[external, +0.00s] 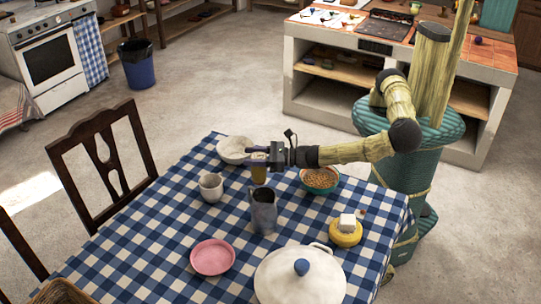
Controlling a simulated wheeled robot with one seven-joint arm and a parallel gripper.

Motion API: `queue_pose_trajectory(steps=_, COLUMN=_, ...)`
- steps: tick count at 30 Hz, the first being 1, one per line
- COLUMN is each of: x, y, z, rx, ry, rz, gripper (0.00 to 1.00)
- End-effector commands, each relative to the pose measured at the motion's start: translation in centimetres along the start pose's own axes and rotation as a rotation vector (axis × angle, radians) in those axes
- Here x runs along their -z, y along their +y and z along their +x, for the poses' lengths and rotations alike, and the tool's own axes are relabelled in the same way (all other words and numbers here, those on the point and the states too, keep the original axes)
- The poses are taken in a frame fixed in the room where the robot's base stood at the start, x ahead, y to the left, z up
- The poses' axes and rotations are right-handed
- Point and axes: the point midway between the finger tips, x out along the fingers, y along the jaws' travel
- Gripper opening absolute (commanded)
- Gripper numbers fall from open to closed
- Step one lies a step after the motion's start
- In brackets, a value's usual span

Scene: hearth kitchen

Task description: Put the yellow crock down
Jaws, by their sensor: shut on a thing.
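The yellow crock (259,175) is a small amber-yellow vessel above the far part of the checked table (183,185). My gripper (259,159) reaches in from the right and is shut on the crock's upper part. The crock looks upright. Its top is partly hidden by the fingers, and I cannot tell whether its bottom touches the cloth.
Close around the crock stand a white bowl (233,149), a pale cup (211,187), a grey pitcher (263,212) and a bowl of orange-brown bits (320,180). Nearer are a pink plate (212,257), a yellow dish (345,239) and a white lidded pot (300,278).

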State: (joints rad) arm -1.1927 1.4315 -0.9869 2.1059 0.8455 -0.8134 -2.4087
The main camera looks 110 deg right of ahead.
Motion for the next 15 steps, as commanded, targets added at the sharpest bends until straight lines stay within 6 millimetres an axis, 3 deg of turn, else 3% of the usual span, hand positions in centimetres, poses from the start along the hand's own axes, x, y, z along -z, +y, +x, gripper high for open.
queue_pose_trajectory(steps=9, x=3.5, y=0.0, z=0.0, rx=0.000, ry=-0.001, rz=-0.001, gripper=0.00)
queue_pose_trajectory(steps=15, x=3.6, y=0.0, z=0.0, rx=0.000, ry=-0.002, rz=0.000, gripper=0.00)
